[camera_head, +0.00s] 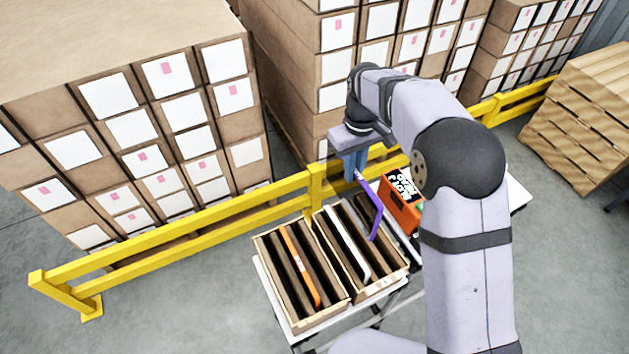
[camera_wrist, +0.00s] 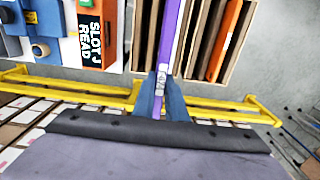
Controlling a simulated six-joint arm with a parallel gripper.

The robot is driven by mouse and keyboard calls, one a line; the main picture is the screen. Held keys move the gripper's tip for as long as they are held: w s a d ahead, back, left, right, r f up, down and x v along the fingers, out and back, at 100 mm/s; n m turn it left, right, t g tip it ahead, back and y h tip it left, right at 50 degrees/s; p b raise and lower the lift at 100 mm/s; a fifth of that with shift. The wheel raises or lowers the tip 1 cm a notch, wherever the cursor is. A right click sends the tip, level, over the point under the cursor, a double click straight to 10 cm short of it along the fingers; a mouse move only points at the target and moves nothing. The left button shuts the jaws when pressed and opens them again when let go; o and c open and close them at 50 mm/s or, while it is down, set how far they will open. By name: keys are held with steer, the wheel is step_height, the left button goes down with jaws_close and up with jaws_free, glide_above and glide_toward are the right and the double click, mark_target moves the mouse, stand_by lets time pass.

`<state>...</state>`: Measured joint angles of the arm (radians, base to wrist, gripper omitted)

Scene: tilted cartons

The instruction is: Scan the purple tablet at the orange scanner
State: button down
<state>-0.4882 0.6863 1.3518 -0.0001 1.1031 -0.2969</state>
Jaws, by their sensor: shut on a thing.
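The purple tablet (camera_head: 374,222) is a thin slab held on edge in my gripper (camera_head: 357,172). It also shows in the wrist view (camera_wrist: 169,35), running up from between the blue fingers (camera_wrist: 163,88), which are shut on its near end. In the head view its lower part overlaps the right end of the right wooden crate; I cannot tell whether it is clear of the slot. The orange scanner (camera_head: 400,216) stands just right of the tablet, partly hidden by my arm. In the wrist view the scanner (camera_wrist: 109,40) is left of the tablet, beside a black label reading "SLOT J READ".
Two slotted wooden crates (camera_head: 338,313) stand on a white table; the left one holds an orange slab (camera_head: 299,264), the right one a white slab (camera_head: 346,241). Blue equipment (camera_wrist: 40,49) sits beyond the scanner. A yellow rail (camera_head: 190,231) and stacked cartons stand behind.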

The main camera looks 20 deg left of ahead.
steer(key=w+d+p, duration=0.2)
steer(key=w+d, duration=0.3)
steer(key=d, duration=0.1)
steer(key=shift+d+r, duration=0.35)
steer(key=shift+f, duration=0.1)
step_height(320, 180, down, 9)
steer(key=b, duration=0.6)
steer(key=shift+r, duration=0.2)
stand_by(0.3)
steer(key=shift+r+p, duration=2.45)
steer(key=shift+r, duration=0.5)
